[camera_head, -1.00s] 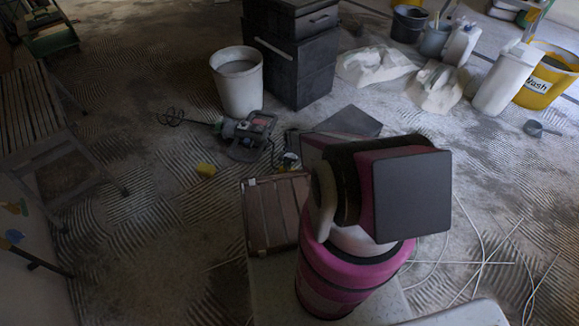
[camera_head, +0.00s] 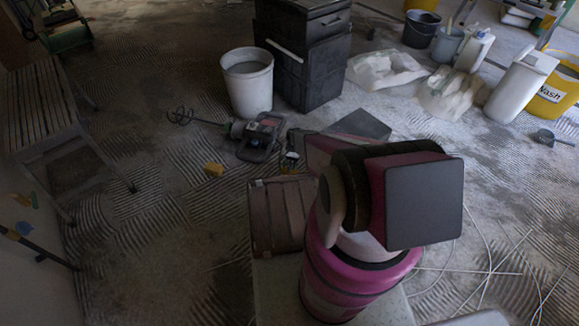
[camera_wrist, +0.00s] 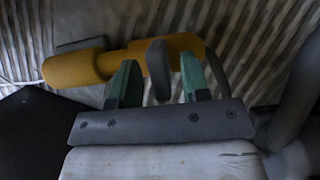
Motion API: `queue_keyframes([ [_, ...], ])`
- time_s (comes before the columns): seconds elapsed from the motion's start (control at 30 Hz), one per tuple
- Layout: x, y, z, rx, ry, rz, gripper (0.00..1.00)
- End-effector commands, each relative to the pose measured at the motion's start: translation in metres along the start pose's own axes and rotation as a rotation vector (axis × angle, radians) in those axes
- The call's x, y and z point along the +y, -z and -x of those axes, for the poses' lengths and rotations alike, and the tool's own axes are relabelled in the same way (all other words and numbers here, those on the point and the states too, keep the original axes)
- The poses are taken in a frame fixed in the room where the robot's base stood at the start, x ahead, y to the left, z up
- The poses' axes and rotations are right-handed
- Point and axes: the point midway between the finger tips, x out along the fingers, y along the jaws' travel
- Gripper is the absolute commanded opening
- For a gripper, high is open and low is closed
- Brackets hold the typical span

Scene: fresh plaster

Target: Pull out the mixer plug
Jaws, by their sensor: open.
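The mixer (camera_head: 258,135) lies on the floor beside the white bucket, its whisk (camera_head: 181,115) pointing left in the head view. In the wrist view, a yellow-orange connector (camera_wrist: 75,69) lies across, beyond my fingers, with a pale cable leaving its left end. My gripper (camera_wrist: 158,82) has two green fingertips, spread apart. A dark grey upright piece (camera_wrist: 157,69) stands between them, in front of the yellow body. It may be the plug, but I cannot tell for sure. No grip on it shows.
A white bucket (camera_head: 248,83) and a black cabinet (camera_head: 305,70) stand behind the mixer. Pale cables (camera_head: 490,270) cross the floor at right. Combed floor at left is open.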

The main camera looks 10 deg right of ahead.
Motion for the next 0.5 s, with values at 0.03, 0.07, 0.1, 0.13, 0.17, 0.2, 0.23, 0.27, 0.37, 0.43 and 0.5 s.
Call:
queue_keyframes([
  [0.03,0.000,-0.001,0.007,0.001,0.000,0.000,0.43],
  [0.07,0.001,-0.001,0.012,0.001,0.000,0.000,0.43],
  [0.1,0.001,-0.001,0.019,0.001,0.000,0.000,0.43],
  [0.13,0.001,-0.001,0.025,0.001,0.001,0.000,0.43],
  [0.17,0.001,-0.001,0.030,0.002,0.001,0.000,0.43],
  [0.2,0.001,-0.001,0.038,0.002,0.001,0.000,0.43],
  [0.23,0.001,-0.001,0.044,0.002,0.001,0.000,0.43],
  [0.27,0.001,-0.001,0.050,0.002,0.001,0.000,0.43],
  [0.37,0.000,-0.001,0.068,0.002,0.001,0.000,0.43],
  [0.43,0.000,-0.001,0.078,0.001,0.000,0.000,0.43],
  [0.5,0.000,-0.001,0.088,0.001,0.000,0.000,0.43],
])
